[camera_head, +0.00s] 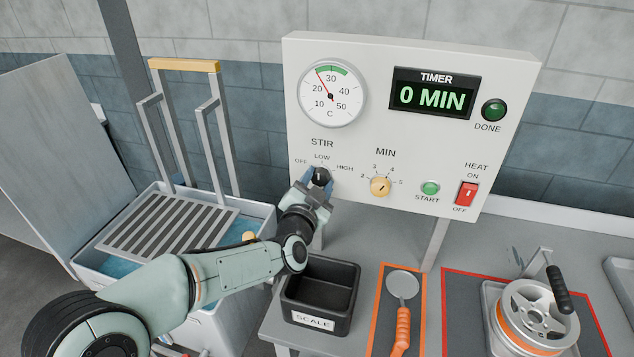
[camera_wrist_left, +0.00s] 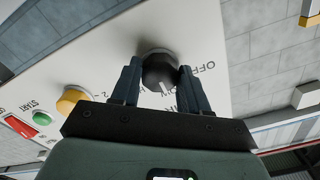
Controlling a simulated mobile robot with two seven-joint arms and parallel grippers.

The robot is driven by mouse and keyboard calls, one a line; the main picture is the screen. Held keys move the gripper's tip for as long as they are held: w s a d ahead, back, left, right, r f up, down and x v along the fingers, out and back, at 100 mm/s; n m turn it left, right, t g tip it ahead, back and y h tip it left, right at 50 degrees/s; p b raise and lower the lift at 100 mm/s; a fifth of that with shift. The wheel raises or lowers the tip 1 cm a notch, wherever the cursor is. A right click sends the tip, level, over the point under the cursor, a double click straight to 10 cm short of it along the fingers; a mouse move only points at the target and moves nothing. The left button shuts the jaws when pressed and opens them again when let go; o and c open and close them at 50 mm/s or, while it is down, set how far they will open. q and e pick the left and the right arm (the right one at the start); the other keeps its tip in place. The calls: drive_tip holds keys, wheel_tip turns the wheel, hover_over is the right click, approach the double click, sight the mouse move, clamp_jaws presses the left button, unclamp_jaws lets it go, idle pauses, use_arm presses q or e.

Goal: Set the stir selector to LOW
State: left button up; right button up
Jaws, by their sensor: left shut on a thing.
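The stir selector is a black round knob (camera_head: 320,175) at the lower left of the white control panel (camera_head: 430,60), with OFF, LOW and HIGH printed around it. My left gripper (camera_head: 319,181) has its fingers on either side of the knob. In the left wrist view, the fingers (camera_wrist_left: 158,88) are shut on the black knob (camera_wrist_left: 158,68). A white mark on the knob points down in that view, roughly toward the panel's LOW side. The fingers and palm hide part of the printing, so the exact setting is hard to read. My right gripper does not show.
A yellow MIN knob (camera_head: 380,186), green START button (camera_head: 430,188) and red HEAT switch (camera_head: 467,194) lie right of the selector. The timer (camera_head: 433,95) reads 0 MIN. A black SCALE bin (camera_head: 322,290) stands below my wrist. A water tank with a rack (camera_head: 165,230) is at left.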

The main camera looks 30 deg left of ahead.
use_arm(q)
drive_tip(key=o, duration=1)
drive_tip(key=shift+o, duration=0.2)
drive_tip(key=shift+s, duration=0.1)
drive_tip(key=shift+s+d, duration=0.15)
drive_tip(key=shift+s, duration=0.25)
drive_tip(key=b+v, duration=0.2)
drive_tip(key=v, duration=1)
drive_tip(key=shift+s, duration=0.2)
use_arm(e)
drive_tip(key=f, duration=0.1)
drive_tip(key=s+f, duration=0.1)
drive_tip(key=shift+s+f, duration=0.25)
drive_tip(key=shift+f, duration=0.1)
use_arm(q)
drive_tip(key=shift+f, duration=0.15)
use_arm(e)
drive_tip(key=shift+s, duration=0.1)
